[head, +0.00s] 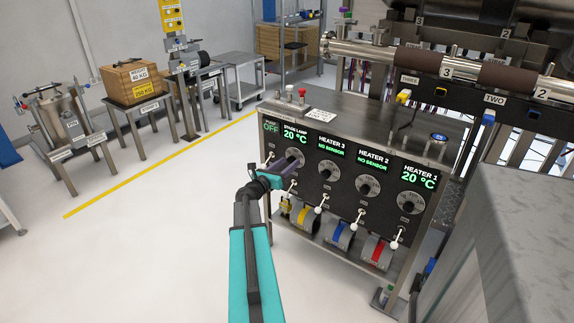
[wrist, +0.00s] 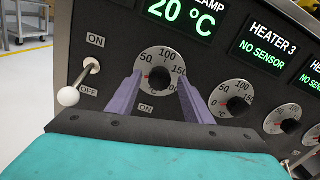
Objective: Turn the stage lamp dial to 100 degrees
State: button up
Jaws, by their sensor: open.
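The stage lamp dial (wrist: 157,62) is a pale round scale marked 50, 100 and 150, with a dark knob (wrist: 161,80) at its centre. My gripper (wrist: 160,76) is open, with one purple finger on each side of the knob and the knob not clamped. In the head view my gripper (head: 280,170) is at the stage lamp dial (head: 294,156) and partly hides it. The stage lamp display (head: 294,134) above it reads 20 °C.
A white-tipped toggle (wrist: 68,96) stands left of the dial, tilted down towards OFF. The Heater 3 dial (wrist: 232,99) is close on the right. More dials and levers fill the panel. The floor (head: 150,240) left of the bench is clear.

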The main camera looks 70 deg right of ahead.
jog(key=shift+c, duration=0.4)
jog(key=c, duration=1)
